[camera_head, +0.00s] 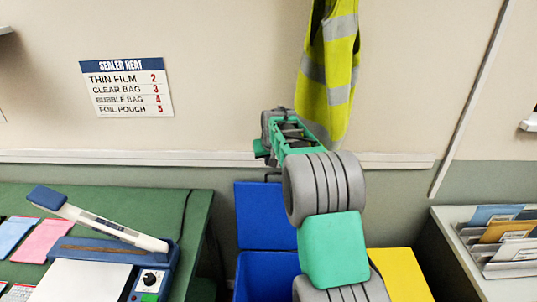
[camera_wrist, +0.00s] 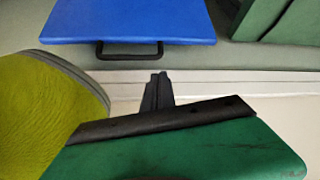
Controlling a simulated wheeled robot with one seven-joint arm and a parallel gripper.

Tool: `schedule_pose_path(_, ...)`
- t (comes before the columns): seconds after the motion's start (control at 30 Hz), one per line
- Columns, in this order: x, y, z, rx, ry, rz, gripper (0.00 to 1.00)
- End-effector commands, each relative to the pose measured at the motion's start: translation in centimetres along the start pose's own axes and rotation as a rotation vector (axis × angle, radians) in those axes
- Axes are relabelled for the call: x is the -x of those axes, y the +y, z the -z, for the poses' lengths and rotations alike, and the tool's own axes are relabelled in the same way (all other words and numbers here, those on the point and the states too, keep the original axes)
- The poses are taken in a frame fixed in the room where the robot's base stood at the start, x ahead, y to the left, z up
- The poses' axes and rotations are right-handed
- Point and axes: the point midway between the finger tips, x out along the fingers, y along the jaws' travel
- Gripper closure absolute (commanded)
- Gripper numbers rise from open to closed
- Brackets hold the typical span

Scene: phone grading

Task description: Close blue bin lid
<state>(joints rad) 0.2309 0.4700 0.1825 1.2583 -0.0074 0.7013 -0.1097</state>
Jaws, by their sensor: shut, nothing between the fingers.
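The blue bin (camera_head: 267,277) stands on the floor below my arm, with its opening partly hidden by the arm. Its blue lid (camera_head: 262,217) is raised, standing upright at the back of the bin near the wall. In the wrist view the lid (camera_wrist: 130,18) fills the upper left, with a black bar handle (camera_wrist: 130,53) on its edge. In the head view my arm reaches above the lid, and the fingertips cannot be made out.
A yellow bin lid (camera_head: 400,275) is right of the blue bin. A green table (camera_head: 160,203) with a sealer (camera_head: 105,228) is at left, a grey desk (camera_head: 445,240) with a file rack (camera_head: 505,245) at right. A hi-vis vest (camera_head: 330,65) hangs beside my arm.

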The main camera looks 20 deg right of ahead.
Motion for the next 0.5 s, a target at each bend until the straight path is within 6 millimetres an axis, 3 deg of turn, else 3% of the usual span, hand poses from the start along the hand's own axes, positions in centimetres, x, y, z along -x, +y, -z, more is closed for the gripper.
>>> schedule_pose_path(0.3,-5.9,0.1,0.1,-0.001,-0.002,0.000,1.00)
schedule_pose_path(0.5,-7.2,0.1,0.0,-0.001,0.000,0.000,1.00)
